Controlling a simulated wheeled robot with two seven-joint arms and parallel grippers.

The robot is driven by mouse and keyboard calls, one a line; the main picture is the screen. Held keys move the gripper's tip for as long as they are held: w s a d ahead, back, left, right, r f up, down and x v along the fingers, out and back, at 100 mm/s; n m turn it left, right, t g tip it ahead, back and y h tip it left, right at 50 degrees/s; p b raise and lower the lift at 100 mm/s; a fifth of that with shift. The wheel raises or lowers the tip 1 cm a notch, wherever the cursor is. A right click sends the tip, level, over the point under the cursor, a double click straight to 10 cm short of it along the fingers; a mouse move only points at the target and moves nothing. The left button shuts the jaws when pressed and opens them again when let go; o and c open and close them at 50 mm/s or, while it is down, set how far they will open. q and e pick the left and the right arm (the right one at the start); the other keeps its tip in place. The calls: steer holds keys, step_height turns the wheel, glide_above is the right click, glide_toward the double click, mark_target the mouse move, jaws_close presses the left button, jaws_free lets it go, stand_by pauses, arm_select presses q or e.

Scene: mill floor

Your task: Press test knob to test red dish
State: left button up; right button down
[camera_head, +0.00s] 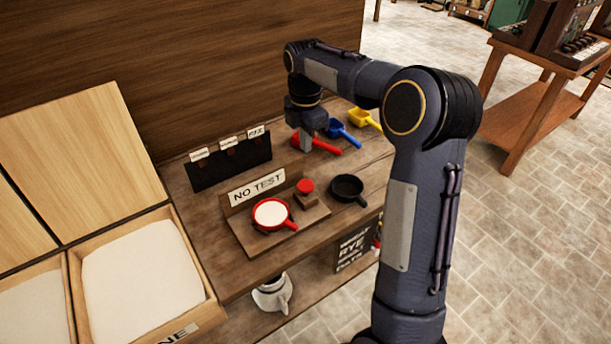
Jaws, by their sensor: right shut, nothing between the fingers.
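The test knob (305,187) is a red button on a small wooden block, on a wooden stand behind the dish. The red dish (270,213) is filled with white stuff and sits on the stand, its handle toward the lower right. A sign reading "NO TEST" (257,187) stands on the back of the stand. My right gripper (306,146) points down behind the knob, beside the red scoop, apart from the knob. It is shut and empty. Whether it touches the scoop I cannot tell. My left gripper is not in view.
A black pan (347,188) stands right of the knob. A red scoop (322,146), a blue scoop (345,134) and a yellow scoop (366,118) lie farther back. A black card rack (228,162) stands behind the sign. Open bins (205,285) are at left.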

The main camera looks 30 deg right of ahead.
mark_target(306, 185)
step_height(306, 185, down, 12)
steer(key=shift+f+p, duration=0.1)
steer(key=shift+p, duration=0.45)
step_height(306, 185, down, 3)
steer(key=shift+r+b, duration=0.1)
steer(key=shift+b, duration=0.9)
steer(key=shift+s+r, duration=0.1)
steer(key=shift+s, duration=0.05)
steer(key=shift+a+f, duration=0.1)
steer(key=shift+f, duration=0.1)
